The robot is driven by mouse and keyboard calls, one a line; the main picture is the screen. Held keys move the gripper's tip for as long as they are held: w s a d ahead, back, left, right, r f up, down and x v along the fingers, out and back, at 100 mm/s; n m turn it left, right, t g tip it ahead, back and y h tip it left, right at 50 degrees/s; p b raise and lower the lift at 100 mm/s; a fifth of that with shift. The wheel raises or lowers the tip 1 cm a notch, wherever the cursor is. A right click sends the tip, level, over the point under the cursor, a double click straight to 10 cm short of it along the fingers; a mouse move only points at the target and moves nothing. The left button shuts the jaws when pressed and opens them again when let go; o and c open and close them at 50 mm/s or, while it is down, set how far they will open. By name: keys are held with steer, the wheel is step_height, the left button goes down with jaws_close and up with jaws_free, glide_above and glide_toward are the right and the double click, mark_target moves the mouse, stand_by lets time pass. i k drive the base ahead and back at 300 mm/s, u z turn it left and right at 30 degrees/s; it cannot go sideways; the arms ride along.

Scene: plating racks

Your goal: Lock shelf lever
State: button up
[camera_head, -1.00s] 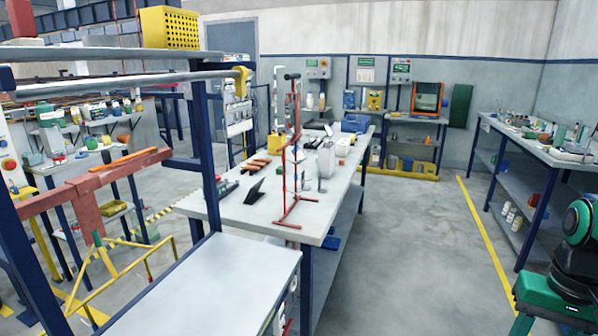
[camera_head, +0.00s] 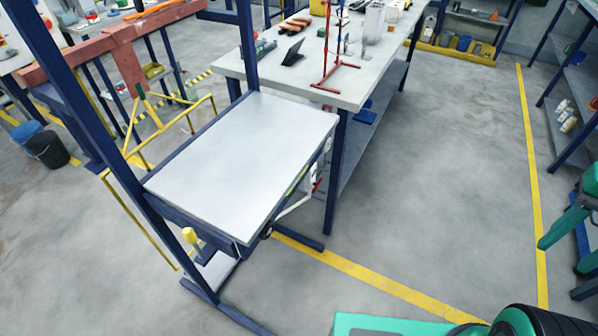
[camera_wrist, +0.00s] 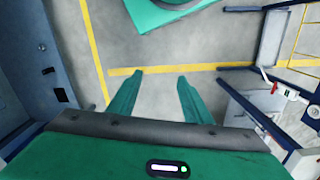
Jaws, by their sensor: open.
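The shelf (camera_head: 240,165) is a flat pale panel on a dark blue frame, left of centre in the head view. On its right side hangs a small lever (camera_head: 317,186) with a red part, near a white bar; its exact position is too small to tell. A red and white lever (camera_wrist: 287,92) also shows at the right of the wrist view, beside the frame. My gripper (camera_wrist: 158,76) has two green fingers spread apart with nothing between them, over bare floor. In the head view my gripper (camera_head: 563,254) is at the right edge, well apart from the shelf.
A long workbench (camera_head: 340,85) with tools stands behind the shelf. Another bench is at the far right. A yellow floor line (camera_head: 370,275) crosses the clear grey floor between my gripper and the shelf. A dark bucket (camera_head: 46,149) stands at the left.

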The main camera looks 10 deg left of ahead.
mark_target(188, 234)
steer(key=u, duration=1.75)
steer(key=k, duration=0.5)
steer(key=u, duration=0.05)
steer(key=i, duration=0.55)
steer(key=z, duration=0.05)
